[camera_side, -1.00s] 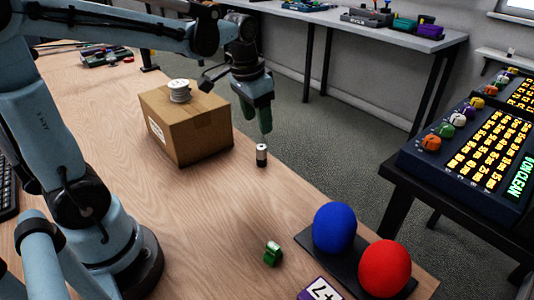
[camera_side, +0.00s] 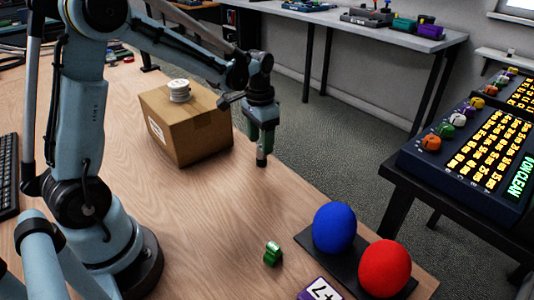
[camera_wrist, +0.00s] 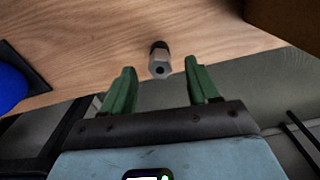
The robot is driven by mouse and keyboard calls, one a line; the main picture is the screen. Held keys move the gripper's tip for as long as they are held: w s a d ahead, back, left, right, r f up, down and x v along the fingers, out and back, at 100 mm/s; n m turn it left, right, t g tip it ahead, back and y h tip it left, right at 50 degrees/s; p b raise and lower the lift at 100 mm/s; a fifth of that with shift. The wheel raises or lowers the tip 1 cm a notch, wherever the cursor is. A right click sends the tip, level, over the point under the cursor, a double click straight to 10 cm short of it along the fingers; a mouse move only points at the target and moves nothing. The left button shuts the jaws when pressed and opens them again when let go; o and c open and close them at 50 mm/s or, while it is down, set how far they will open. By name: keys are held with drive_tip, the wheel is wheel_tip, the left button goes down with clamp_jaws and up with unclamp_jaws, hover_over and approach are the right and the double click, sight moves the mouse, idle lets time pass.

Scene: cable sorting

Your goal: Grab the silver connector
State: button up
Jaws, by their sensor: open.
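The silver connector (camera_side: 261,158) is a small cylinder with a dark end. It stands on the wooden table near its far edge, right of the cardboard box, in the side view. In the wrist view the connector (camera_wrist: 160,61) shows its silver end facing the camera, just beyond and between my two green fingers. My gripper (camera_side: 262,141) is right above the connector in the side view, and its fingers hide the upper part. In the wrist view my gripper (camera_wrist: 160,80) is open with a wide gap and nothing between the fingertips.
The cardboard box (camera_side: 186,125) with a white spool (camera_side: 179,91) stands close left of my gripper. A green connector (camera_side: 272,253) lies nearer the front. Blue (camera_side: 334,227) and red (camera_side: 385,267) balls sit on a dark base at right. The table between is clear.

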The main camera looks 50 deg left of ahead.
sight(261, 156)
drive_tip(key=shift+w+f, duration=0.1)
drive_tip(key=shift+f, duration=2.6)
drive_tip(key=shift+c, duration=0.4)
clamp_jaws()
drive_tip(key=shift+r, duration=0.1)
